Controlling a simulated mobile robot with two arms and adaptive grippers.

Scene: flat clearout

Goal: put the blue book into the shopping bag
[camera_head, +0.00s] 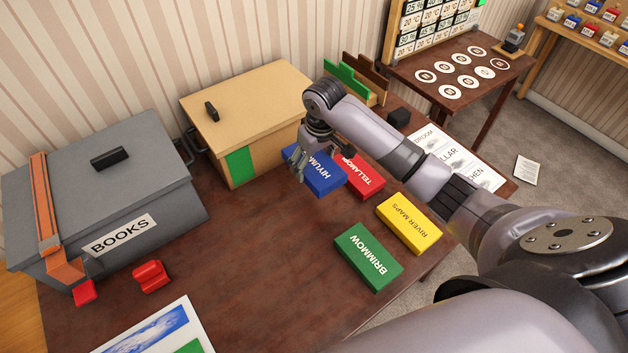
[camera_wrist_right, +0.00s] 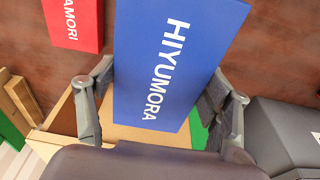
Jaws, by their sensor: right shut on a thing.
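The blue book, lettered HIYUMORA, (camera_head: 325,180) is at the far side of the brown table, next to the tan box. My right gripper (camera_head: 316,153) is over the book with its fingers on either side. In the right wrist view the blue book (camera_wrist_right: 165,60) fills the space between the two fingers, and the gripper is shut on it. I cannot tell whether the book touches the table. My left gripper is not in view. No shopping bag shows in either view.
A red book (camera_head: 364,180) lies close beside the blue one. Yellow (camera_head: 409,224) and green (camera_head: 368,257) books lie nearer. A tan box (camera_head: 250,115) and a grey BOOKS box (camera_head: 110,195), both lidded, stand at the back left. The table's middle (camera_head: 270,260) is clear.

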